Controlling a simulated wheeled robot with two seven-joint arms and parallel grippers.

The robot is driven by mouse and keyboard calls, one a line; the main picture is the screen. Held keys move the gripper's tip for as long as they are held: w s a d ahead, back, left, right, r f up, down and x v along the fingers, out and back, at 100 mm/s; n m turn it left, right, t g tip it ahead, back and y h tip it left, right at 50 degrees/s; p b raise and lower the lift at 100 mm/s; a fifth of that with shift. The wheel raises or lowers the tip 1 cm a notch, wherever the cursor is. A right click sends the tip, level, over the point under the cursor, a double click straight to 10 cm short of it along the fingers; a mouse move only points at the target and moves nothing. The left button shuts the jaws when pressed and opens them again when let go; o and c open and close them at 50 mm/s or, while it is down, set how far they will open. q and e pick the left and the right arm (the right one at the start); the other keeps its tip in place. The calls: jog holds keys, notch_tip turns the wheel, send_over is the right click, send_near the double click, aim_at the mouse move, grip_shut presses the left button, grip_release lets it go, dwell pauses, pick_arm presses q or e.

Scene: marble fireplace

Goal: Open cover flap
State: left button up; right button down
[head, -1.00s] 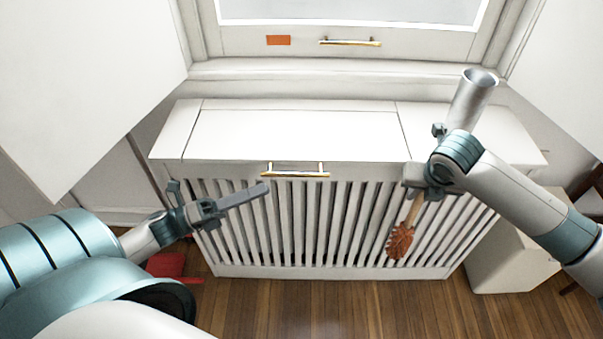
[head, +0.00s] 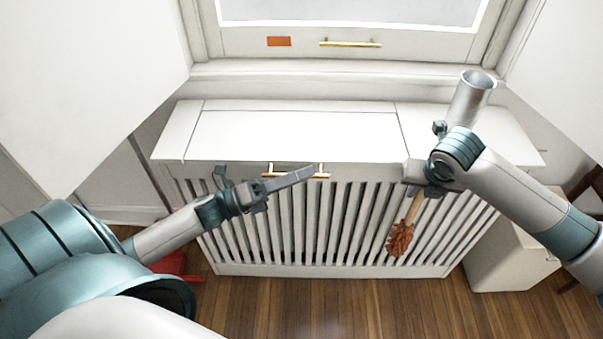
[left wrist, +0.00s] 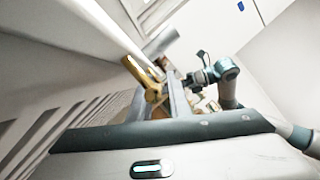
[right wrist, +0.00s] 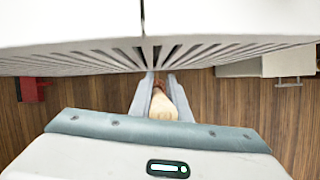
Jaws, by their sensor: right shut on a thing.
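The white cover flap (head: 300,132) lies flat and closed on top of the slatted radiator cover (head: 330,225). A brass handle (head: 322,175) sits at its front edge and shows close up in the left wrist view (left wrist: 150,88). My left gripper (head: 266,174) is open in front of the handle, its fingers spread apart; one finger crosses in front of it. I cannot tell whether they touch. My right gripper (head: 417,180) is shut on the wooden handle of a brush (right wrist: 162,106). The brush's rust-brown head (head: 400,238) hangs down before the slats.
A window frame (head: 390,52) with its own brass handle stands behind the cover. A red object (head: 178,266) lies on the wooden floor at left. A pale box (head: 510,255) stands at right. White panels flank both sides.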

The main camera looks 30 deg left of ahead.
pick_arm(q)
grip_shut()
jog(key=shift+r, duration=0.1)
